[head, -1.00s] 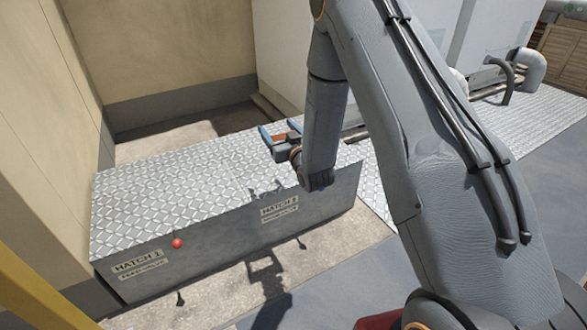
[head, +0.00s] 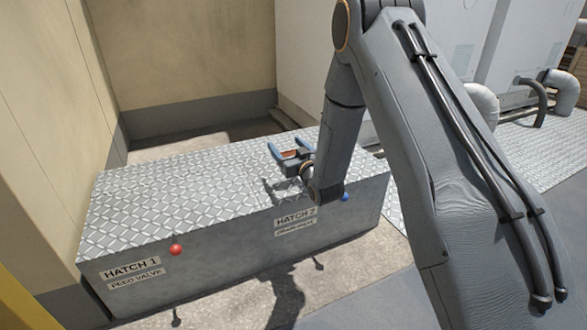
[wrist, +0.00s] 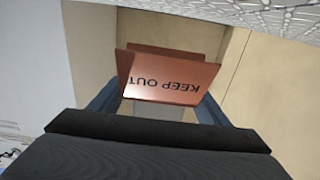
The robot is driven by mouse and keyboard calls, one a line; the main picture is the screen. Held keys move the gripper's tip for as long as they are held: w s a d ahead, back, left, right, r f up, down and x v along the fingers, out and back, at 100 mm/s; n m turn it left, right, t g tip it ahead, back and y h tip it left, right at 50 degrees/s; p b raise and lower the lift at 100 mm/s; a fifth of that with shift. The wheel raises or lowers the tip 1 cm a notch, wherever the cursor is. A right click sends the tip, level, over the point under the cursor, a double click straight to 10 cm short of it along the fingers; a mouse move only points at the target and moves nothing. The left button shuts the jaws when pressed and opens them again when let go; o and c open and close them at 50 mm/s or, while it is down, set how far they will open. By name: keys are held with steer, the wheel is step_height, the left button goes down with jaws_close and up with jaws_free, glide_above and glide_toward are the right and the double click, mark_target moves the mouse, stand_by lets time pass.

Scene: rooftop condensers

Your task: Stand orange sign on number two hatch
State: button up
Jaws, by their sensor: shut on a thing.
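The orange sign (head: 291,154) is a small folded board held in my gripper (head: 286,147), which is shut on it. In the wrist view the sign (wrist: 165,82) shows "KEEP OUT" upside down between the blue fingers (wrist: 158,106). The number two hatch (head: 330,158) is the right part of a long tread-plate box, labelled "HATCH 2" on its front. My gripper is over this hatch's top, pointing toward the back. Its shadow falls on the plate. I cannot tell whether the sign touches the plate.
Hatch 1 (head: 160,200) is the left part of the same box, with a red knob (head: 176,250) at its front. A blue knob (head: 345,197) is beside my arm. Beige walls (head: 185,55) stand behind and left. Condenser pipes (head: 548,95) are at the right.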

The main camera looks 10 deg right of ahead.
step_height(320, 180, down, 7)
steer(key=b, duration=0.3)
steer(key=shift+r, duration=0.2)
steer(key=shift+f, duration=0.2)
steer(key=o, duration=1)
steer(key=shift+o, duration=0.2)
steer(key=shift+r, duration=0.1)
